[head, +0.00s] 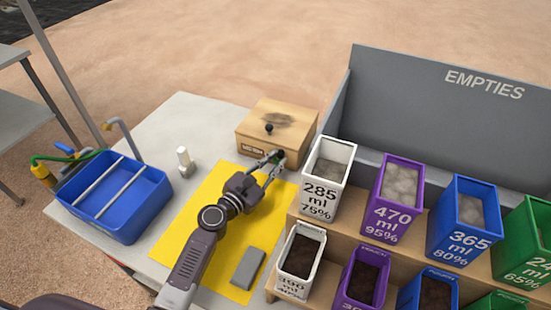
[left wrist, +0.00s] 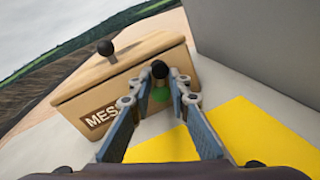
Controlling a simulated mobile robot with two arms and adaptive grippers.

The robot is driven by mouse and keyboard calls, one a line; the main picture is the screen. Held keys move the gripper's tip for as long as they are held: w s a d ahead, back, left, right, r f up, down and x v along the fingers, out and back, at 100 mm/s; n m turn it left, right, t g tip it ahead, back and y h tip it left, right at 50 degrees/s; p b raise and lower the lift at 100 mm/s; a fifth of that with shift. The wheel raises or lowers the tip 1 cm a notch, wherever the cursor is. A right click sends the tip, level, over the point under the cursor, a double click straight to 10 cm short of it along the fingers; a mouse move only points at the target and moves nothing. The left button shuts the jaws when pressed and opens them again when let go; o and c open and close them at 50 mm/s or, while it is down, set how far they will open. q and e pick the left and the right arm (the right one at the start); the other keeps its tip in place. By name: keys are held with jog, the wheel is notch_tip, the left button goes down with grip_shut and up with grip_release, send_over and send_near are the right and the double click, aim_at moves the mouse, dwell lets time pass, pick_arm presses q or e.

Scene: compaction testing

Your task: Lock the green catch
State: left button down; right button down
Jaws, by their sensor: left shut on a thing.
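A wooden box (head: 262,134) with a black knob on its lid and a "MES…" label stands at the back of the table; it also shows in the left wrist view (left wrist: 85,85). The green catch (left wrist: 158,97), with a black handle (left wrist: 160,70), is at the right end of the box, partly hidden by my fingers. My left gripper (head: 275,159) reaches over the yellow mat to it. In the left wrist view its fingers (left wrist: 160,84) are shut around the catch's black handle. I cannot tell whether the catch is locked. My right gripper is not in view.
A white 285 ml bin (head: 319,190) stands close to the right of the gripper, among several labelled bins on a wooden rack. A grey block (head: 248,268) lies on the yellow mat (head: 195,215). A blue tub (head: 117,205) stands at left. A grey EMPTIES bin (head: 430,105) is behind.

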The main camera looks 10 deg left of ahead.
pick_arm(q)
jog(key=m+p, duration=0.2)
jog(key=m, duration=0.1)
jog(key=shift+a+r+y, duration=0.15)
jog(key=shift+r+y, duration=0.25)
jog(key=m+p, duration=0.2)
jog(key=m, duration=0.1)
jog(key=shift+r+g+y+p, duration=0.2)
jog(key=shift+g+y+p, duration=0.1)
jog(key=shift+p, duration=0.05)
jog(key=m+y+p, duration=0.1)
jog(key=m+p, duration=0.1)
jog(key=m, duration=0.2)
jog(key=shift+r+p, duration=0.15)
jog(key=shift+p, duration=0.25)
jog(key=shift+m+y+p, duration=0.4)
jog(key=shift+m+p, duration=0.15)
jog(key=shift+m, duration=0.35)
jog(key=c, duration=2)
grip_release()
jog(key=shift+c, duration=0.2)
